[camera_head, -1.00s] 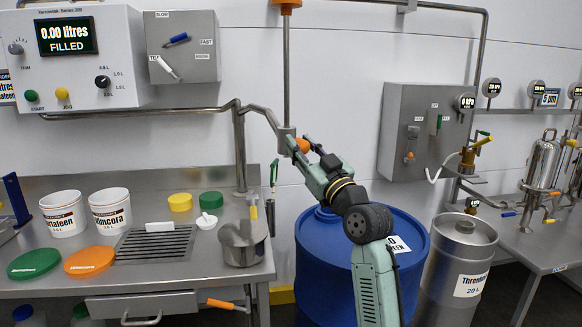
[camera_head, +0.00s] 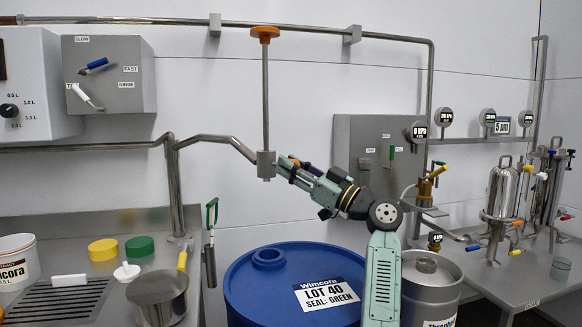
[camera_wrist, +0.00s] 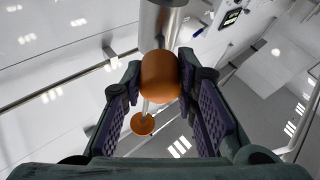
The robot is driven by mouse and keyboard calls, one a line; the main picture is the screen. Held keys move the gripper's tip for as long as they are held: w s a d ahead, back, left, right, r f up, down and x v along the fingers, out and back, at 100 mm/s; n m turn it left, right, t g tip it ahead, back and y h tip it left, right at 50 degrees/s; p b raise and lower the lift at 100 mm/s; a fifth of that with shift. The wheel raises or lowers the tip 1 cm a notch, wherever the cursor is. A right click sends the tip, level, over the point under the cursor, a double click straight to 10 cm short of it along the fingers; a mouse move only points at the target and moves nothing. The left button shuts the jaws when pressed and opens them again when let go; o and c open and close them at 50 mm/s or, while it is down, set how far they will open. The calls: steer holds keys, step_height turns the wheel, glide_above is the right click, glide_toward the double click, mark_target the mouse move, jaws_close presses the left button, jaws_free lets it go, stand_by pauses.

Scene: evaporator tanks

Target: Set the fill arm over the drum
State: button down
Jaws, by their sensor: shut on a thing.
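The fill arm is a steel pipe (camera_head: 215,138) running right from an upright post to a grey end block (camera_head: 265,165). A thin rod rises from the block to an orange cap (camera_head: 265,32). My gripper (camera_head: 284,166) meets the block from the right. In the wrist view its purple-padded fingers are shut around an orange knob (camera_wrist: 160,76), which my fingers hide in the head view. The blue drum (camera_head: 245,295) stands below, with a round raised opening (camera_head: 268,256) on top. The block appears above this opening in the picture; exact depth alignment is unclear.
A steel keg (camera_head: 430,285) stands right of the drum, behind my arm. A counter on the left holds a steel pot (camera_head: 158,302), yellow lid (camera_head: 102,248) and green lid (camera_head: 139,246). A grey wall box (camera_head: 375,150) is behind my arm.

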steer(key=shift+w+d, duration=0.3)
steer(key=shift+w, duration=0.25)
steer(key=shift+r, duration=0.1)
steer(key=c, duration=1.7)
jaws_free()
steer(key=o, duration=0.4)
steer(key=shift+w, duration=0.15)
steer(key=v, duration=1.2)
steer(key=shift+d, duration=0.1)
steer(key=shift+d, duration=0.1)
